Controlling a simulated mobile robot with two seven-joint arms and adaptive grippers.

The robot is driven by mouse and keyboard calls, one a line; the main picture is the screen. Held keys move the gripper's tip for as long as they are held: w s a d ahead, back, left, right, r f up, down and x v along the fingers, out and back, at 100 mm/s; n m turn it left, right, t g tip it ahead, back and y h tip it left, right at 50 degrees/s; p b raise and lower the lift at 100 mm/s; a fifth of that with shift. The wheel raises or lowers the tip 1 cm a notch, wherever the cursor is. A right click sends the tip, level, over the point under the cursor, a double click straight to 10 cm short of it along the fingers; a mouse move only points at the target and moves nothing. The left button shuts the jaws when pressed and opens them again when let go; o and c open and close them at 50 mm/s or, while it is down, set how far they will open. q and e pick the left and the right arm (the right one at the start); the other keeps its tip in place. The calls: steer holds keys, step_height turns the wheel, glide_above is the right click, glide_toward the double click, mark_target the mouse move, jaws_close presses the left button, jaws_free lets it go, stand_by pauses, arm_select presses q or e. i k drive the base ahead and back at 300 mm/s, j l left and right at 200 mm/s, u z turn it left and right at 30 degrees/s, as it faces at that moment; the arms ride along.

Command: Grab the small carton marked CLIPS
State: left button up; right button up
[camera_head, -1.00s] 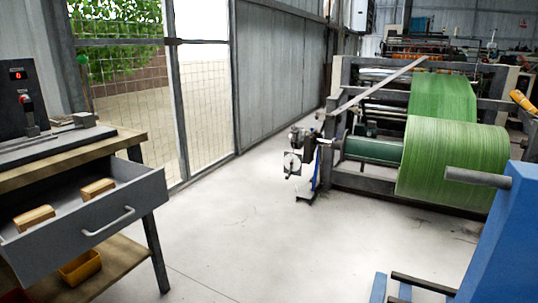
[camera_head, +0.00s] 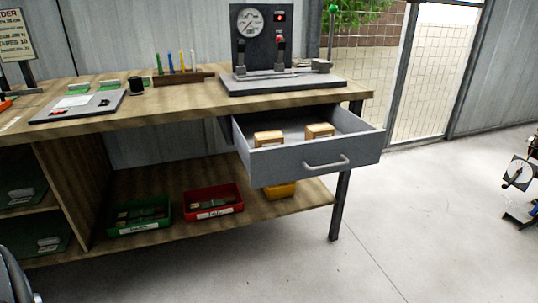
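Two small tan cartons lie inside the open grey drawer (camera_head: 318,157) under the right end of the workbench. Neither gripper is in view. A dark rounded part of mine shows at the lower left edge.
The wooden bench top (camera_head: 190,99) carries a gauge panel (camera_head: 262,40), a pen rack (camera_head: 181,77) and a clipboard (camera_head: 78,105). Green (camera_head: 140,216), red (camera_head: 213,202) and yellow (camera_head: 280,190) bins sit on the lower shelf.

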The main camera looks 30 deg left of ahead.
mark_target(322, 130)
steer(key=u, duration=0.7)
steer(key=i+j, duration=0.25)
steer(key=i, duration=0.15)
